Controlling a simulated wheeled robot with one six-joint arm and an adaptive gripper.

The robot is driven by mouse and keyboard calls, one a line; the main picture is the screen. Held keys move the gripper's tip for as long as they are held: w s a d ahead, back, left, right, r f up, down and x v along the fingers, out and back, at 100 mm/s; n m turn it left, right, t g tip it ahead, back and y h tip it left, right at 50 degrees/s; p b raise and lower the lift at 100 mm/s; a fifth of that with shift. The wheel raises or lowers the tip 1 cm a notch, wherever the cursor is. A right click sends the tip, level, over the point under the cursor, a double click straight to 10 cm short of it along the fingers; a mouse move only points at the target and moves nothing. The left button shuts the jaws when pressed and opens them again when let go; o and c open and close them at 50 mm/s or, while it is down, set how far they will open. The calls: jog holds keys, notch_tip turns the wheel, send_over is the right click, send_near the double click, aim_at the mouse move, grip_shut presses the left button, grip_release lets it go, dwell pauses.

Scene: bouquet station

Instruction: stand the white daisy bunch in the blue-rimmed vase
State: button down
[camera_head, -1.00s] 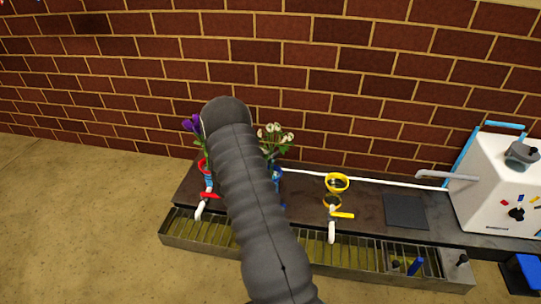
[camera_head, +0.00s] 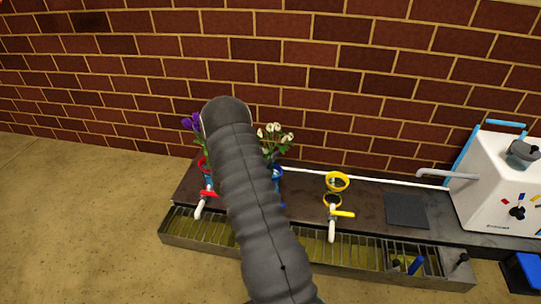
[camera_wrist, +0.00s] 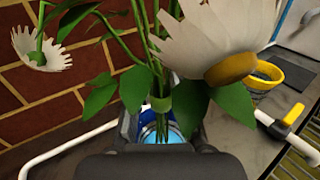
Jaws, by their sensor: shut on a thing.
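The white daisy bunch (camera_head: 275,138) stands roughly upright over the blue-rimmed vase (camera_head: 278,173) in the head view, just right of my arm. In the wrist view the daisies (camera_wrist: 215,40) fill the upper part, and their green stems run down between the fingers. My gripper (camera_wrist: 165,125) is shut on the stems. The blue of the vase (camera_wrist: 150,122) shows right behind and below the stems. The stem ends are hidden by my gripper, so I cannot tell how deep they reach. My arm hides the gripper in the head view.
A red-rimmed vase with purple flowers (camera_head: 191,121) is left of my arm. An empty yellow-rimmed vase (camera_head: 337,181) stands to the right. A dark square pad (camera_head: 407,210) and a white machine (camera_head: 502,185) are farther right. A grated trough (camera_head: 345,262) runs along the front; a brick wall is behind.

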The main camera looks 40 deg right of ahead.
jog(key=shift+f, duration=0.3)
dwell(0.5)
jog(key=c, duration=0.9)
grip_release()
jog(key=shift+c, duration=0.2)
jog(key=s+a, duration=0.1)
jog(key=a, duration=1.1)
jog(key=shift+s, duration=0.3)
jog(key=shift+f, duration=0.1)
